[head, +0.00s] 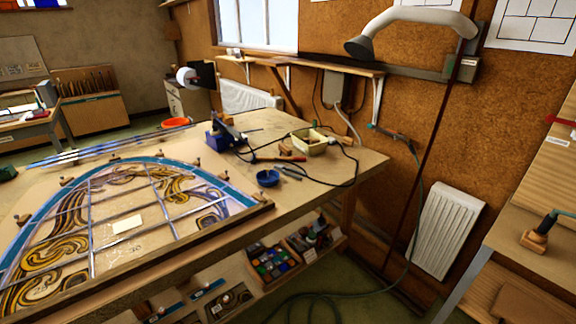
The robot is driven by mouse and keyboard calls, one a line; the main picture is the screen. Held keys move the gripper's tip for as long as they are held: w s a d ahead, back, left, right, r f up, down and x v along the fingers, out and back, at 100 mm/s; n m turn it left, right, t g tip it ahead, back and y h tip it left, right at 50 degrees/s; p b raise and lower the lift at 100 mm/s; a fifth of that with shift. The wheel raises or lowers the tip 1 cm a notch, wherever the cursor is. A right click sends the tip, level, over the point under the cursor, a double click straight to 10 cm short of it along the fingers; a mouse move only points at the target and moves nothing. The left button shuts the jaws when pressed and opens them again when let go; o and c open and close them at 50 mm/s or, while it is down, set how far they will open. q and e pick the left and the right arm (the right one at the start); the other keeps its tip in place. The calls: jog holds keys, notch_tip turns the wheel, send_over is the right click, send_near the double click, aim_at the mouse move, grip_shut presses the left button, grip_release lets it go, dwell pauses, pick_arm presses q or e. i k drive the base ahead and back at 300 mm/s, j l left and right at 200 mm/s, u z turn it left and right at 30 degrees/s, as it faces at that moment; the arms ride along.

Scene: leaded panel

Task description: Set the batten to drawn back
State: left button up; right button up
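A leaded panel (105,198) with an arched top and swirling amber and blue glass lies flat on the workbench (340,165). A long brown wooden strip, which looks like the batten (190,248), runs along the panel's straight near edge by the bench front. It seems to lie close against the panel, but I cannot tell whether they touch. Its lower left end runs towards the picture's bottom edge. Neither of my grippers is in view.
A shelf with trays (273,262) is below. A hose crosses the floor.

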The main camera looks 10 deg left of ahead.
aim_at(29, 315)
jog(key=u, duration=0.45)
jog(key=k+u, duration=0.15)
jog(key=u, duration=0.7)
jog(key=k+j+u, duration=0.1)
jog(key=u, duration=0.35)
